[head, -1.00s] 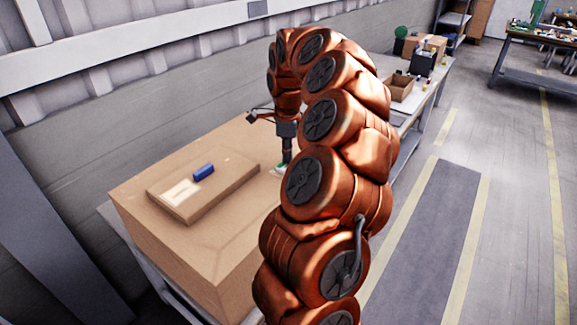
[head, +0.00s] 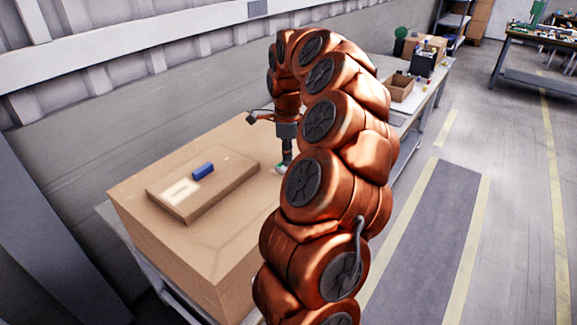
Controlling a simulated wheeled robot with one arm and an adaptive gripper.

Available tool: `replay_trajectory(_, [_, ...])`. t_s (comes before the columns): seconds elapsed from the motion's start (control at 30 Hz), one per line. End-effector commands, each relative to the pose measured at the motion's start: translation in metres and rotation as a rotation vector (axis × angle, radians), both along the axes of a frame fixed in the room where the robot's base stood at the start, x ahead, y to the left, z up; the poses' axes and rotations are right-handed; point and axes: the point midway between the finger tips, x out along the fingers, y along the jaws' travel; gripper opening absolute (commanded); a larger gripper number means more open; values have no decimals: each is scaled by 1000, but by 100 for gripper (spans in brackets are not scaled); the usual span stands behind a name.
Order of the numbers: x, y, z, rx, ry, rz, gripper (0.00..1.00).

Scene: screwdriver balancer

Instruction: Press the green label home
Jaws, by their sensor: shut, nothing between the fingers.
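The green label (head: 280,167) shows only as a small green and white patch on top of the large cardboard box, near its far right side. My gripper (head: 287,160) points straight down over the label with its fingers shut and empty. The fingertips are at or very close to the label; I cannot tell whether they touch it. My own orange arm hides the area to the right of the label and part of the box top.
The large cardboard box (head: 165,245) stands on a table by the wall. A flat carton (head: 220,192) with a pale label (head: 180,192) and a blue block (head: 203,171) lies on it. An open cardboard box (head: 400,88) stands on the table farther back.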

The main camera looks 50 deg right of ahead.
Motion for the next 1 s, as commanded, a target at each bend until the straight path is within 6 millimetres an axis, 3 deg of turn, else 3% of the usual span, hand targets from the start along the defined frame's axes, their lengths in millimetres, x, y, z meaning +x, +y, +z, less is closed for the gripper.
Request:
replay_trajectory(0.57, [0, 0, -1, 0, 0, 0, 0])
replay_trajectory(1.0, [1, 0, 24, -2, -2, 0, 0])
